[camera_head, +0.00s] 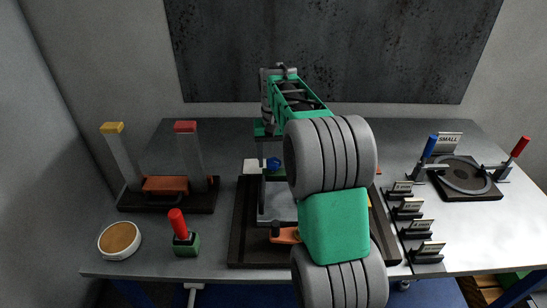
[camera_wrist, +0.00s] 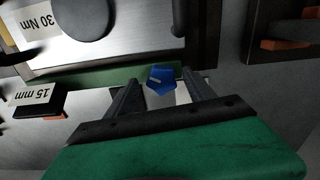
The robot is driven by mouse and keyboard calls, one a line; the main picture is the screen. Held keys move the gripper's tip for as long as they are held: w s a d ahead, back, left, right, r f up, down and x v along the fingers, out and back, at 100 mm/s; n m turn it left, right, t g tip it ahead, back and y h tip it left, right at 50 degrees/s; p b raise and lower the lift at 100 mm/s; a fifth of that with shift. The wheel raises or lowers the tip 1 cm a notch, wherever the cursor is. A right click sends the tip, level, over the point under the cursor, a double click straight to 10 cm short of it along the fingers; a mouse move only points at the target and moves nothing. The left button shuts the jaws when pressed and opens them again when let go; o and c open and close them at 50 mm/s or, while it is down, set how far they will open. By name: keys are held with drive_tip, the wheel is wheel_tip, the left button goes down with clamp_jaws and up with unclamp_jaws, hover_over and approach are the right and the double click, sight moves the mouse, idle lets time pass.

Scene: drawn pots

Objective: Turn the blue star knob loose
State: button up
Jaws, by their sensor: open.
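The blue star knob (camera_wrist: 161,79) shows in the wrist view just beyond and between the fingertips of my gripper (camera_wrist: 160,88). The fingers stand apart, one on each side of the knob. I cannot tell whether either finger touches it. In the head view the knob (camera_head: 273,163) is a small blue shape left of my arm, above a pale metal fixture (camera_head: 271,209). My arm hides much of the fixture and its dark tray (camera_head: 243,222).
A red-handled green block (camera_head: 186,243) and a round tan-topped dish (camera_head: 120,240) stand at the front left. A dark stand with two posts (camera_head: 167,206) is behind them. Several small labelled holders (camera_head: 409,208) and a ring clamp fixture (camera_head: 465,176) are at the right.

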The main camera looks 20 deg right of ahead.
clamp_jaws()
idle(0.7)
drive_tip(key=shift+n, duration=0.4)
drive_tip(key=n+p, duration=0.2)
drive_tip(key=n, duration=0.2)
drive_tip(key=shift+r, duration=0.15)
drive_tip(key=n+p, duration=0.1)
drive_tip(key=n, duration=0.5)
drive_tip(key=shift+w+n, duration=0.15)
drive_tip(key=shift+n, duration=0.25)
drive_tip(key=n+p, duration=0.1)
drive_tip(key=n, duration=0.5)
drive_tip(key=shift+a, duration=0.1)
drive_tip(key=n, duration=0.5)
drive_tip(key=shift+n, duration=0.4)
